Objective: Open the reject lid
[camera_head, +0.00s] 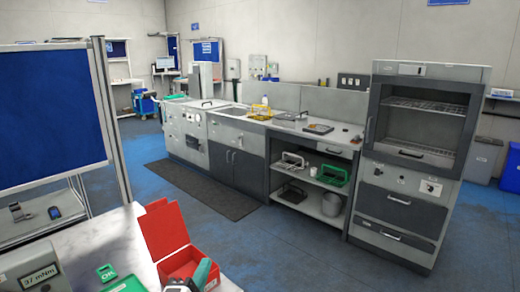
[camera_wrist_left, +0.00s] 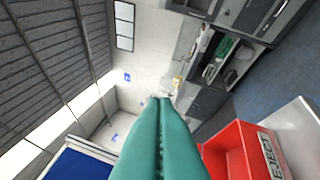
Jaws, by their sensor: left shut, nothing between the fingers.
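The red reject box (camera_head: 181,262) stands on the light bench at the bottom of the head view. Its red lid (camera_head: 164,228) is raised and stands up at the box's back left, so the box's top is open. My right gripper is out of view.
A grey meter with a display (camera_head: 38,277) stands at the bench's left. A green OK piece (camera_head: 106,272) lies left of the box. A blue panel in a metal frame (camera_head: 50,115) rises behind the bench. Grey cabinets (camera_head: 235,150) stand across the blue floor.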

